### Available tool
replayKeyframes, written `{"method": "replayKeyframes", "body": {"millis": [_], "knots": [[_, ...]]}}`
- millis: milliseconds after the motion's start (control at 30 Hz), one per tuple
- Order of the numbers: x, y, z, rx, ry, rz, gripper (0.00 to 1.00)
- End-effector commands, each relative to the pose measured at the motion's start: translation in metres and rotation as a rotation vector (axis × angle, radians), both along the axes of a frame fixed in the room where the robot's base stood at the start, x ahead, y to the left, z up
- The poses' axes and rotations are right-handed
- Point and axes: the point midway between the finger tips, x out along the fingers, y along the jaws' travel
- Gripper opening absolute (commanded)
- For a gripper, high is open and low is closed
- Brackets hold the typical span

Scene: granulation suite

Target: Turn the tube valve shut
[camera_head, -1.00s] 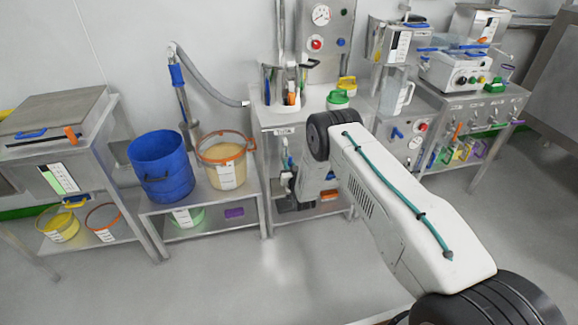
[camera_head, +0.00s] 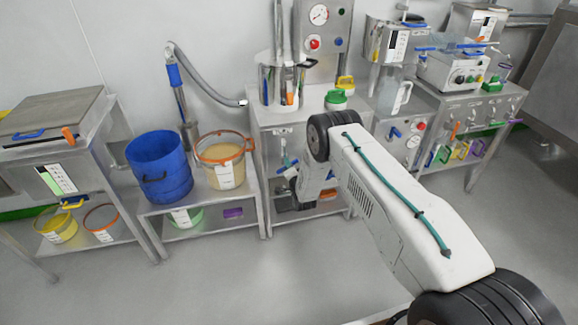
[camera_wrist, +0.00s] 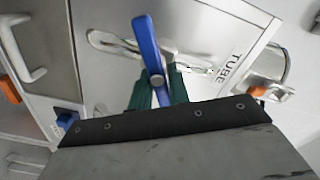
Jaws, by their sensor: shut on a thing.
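The tube valve's blue lever (camera_wrist: 147,42) stands out from a steel panel beside the printed "TUBE" label (camera_wrist: 229,65) in the wrist view. It tilts slightly, its free end toward the upper left, with a round grey pivot near its lower part. My gripper (camera_wrist: 159,90) has its green fingertips on both sides of the lever's lower part and is shut on it. In the head view the lever is small beneath the label plate (camera_head: 283,131), and my arm largely hides the gripper there.
A white handle (camera_wrist: 22,50) is at the wrist view's left. Open floor lies in front.

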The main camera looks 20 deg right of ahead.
Motion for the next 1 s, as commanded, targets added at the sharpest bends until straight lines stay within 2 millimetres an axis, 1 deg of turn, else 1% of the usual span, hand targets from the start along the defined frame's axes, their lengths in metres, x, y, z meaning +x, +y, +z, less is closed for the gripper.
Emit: {"method": "replayKeyframes", "body": {"millis": [200, 500, 700, 1000], "knots": [[-0.0003, -0.0013, -0.0026, 0.196, 0.001, 0.0, 0.0], [-0.0003, -0.0018, -0.0047, 0.404, 0.001, 0.0, 0.0], [-0.0003, -0.002, -0.0056, 0.483, 0.001, 0.0, 0.0], [-0.0004, -0.002, -0.0062, 0.525, 0.001, -0.002, 0.0]]}}
